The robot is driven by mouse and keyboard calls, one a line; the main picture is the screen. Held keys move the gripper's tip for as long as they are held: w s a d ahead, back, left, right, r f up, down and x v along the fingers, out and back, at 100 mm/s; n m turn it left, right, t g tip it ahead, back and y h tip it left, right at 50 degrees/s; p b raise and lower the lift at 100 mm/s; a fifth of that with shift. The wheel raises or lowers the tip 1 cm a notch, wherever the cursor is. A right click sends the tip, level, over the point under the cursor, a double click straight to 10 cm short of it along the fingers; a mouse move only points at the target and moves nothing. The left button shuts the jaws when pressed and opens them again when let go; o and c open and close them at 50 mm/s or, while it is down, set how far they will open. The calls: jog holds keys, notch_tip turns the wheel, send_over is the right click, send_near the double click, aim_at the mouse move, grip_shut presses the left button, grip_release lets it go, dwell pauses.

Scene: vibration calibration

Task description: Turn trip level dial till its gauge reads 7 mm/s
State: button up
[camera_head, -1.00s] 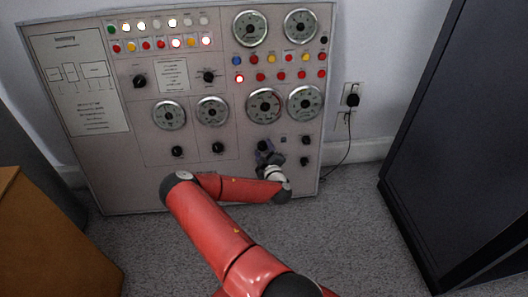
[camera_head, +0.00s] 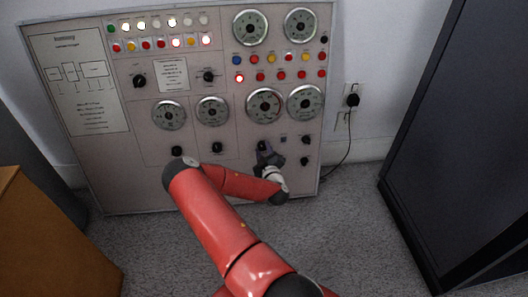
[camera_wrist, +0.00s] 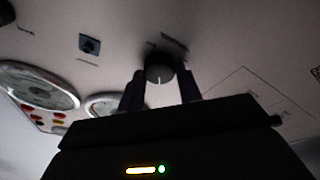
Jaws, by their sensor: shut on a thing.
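A dark round dial (camera_head: 262,146) sits low on the grey panel, below a round gauge (camera_head: 264,105). I take it as the trip level dial, but its label is too small to read. My gripper (camera_head: 265,150) is at this dial. In the wrist view the dial (camera_wrist: 159,72) sits between the two dark fingers of my gripper (camera_wrist: 160,84), which are shut on its sides. A white mark on the dial points down in that view. The gauge's reading is too small to make out.
The panel (camera_head: 110,180) carries more gauges, lamps, and dark knobs such as one at lower left (camera_head: 177,151). A small knob (camera_head: 305,161) is close to the right of my gripper. A dark cabinet (camera_head: 450,130) stands right, a brown box (camera_head: 50,245) left.

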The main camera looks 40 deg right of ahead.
jog(key=m+h+b, duration=0.1)
jog(key=m, duration=0.2)
jog(key=m+b, duration=0.1)
jog(key=m, duration=0.2)
jog(key=shift+a+f+m+g+h, duration=0.1)
jog(key=shift+m+g+h, duration=0.2)
jog(key=shift+m+h, duration=0.1)
jog(key=m+b, duration=0.2)
jog(key=m, duration=0.1)
jog(key=m+g+h+b, duration=0.1)
jog(key=m+b, duration=0.1)
jog(key=m, duration=0.1)
jog(key=shift+w+a+m+g+h, duration=0.1)
jog(key=shift+m+g+h, duration=0.2)
jog(key=o, duration=1)
jog(key=v, duration=0.7)
jog(key=shift+s+a, duration=0.25)
jog(key=shift+a, duration=0.05)
